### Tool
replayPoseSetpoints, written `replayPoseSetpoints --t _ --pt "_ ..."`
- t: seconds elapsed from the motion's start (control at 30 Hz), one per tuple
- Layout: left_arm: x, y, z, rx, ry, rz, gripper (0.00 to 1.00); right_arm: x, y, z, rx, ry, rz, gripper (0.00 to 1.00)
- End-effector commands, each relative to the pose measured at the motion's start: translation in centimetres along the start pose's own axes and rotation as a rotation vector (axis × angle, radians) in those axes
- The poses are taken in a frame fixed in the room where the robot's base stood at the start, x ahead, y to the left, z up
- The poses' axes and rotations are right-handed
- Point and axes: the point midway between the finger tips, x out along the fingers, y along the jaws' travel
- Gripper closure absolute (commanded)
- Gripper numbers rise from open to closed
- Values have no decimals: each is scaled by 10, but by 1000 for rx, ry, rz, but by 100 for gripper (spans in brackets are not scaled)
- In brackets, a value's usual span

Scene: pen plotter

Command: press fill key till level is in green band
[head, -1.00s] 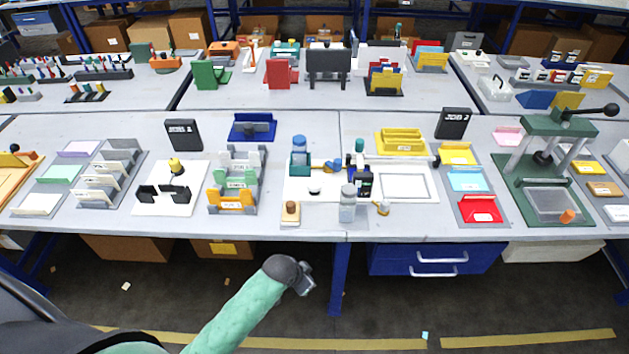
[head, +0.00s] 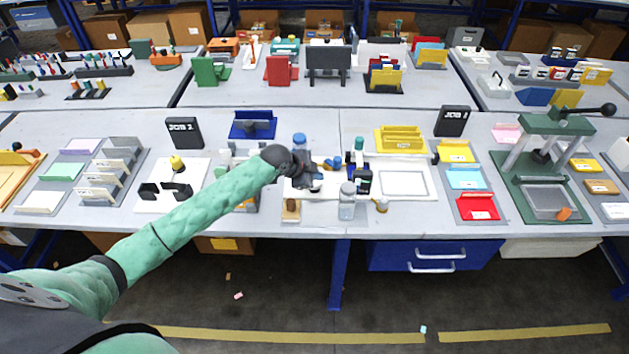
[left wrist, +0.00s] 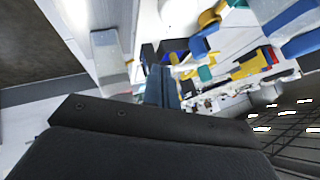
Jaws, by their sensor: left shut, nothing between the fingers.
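My left gripper (head: 308,178) is shut and empty. It hangs over the left part of the white plotter base (head: 326,192), by the blue-capped bottle (head: 299,140), and hides much of that area. In the left wrist view its closed fingers (left wrist: 160,87) point at the bench. A small black device with a dark face (head: 364,183) stands right of the gripper; I cannot read a level or a green band on it. The fill key is not clearly visible; the gripper covers the spot with the small white round part. I cannot tell whether the fingers touch anything. My right gripper is not in view.
A clear grey-capped bottle (head: 347,203) stands close right of the gripper, and a wooden block (head: 291,210) stands below it at the front edge. A white framed sheet (head: 404,182) lies to the right. My left arm crosses over the slotted rack (head: 226,160).

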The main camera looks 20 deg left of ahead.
Motion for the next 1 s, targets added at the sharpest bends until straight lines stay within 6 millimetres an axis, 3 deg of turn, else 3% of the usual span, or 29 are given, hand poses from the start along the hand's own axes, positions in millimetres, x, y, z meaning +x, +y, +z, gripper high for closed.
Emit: replayPoseSetpoints --t 0.03,0.1,0.3,0.77,1.0 --pt "-6 -19 0 27 3 -10 100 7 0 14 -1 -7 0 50" --pt "-11 -36 1 55 10 -18 100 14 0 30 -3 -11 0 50" --pt "-19 -62 3 96 20 -32 100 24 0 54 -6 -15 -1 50" --pt "-18 -63 4 99 21 -32 100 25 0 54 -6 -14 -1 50" --pt "-6 -56 12 98 21 -32 100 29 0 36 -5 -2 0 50"
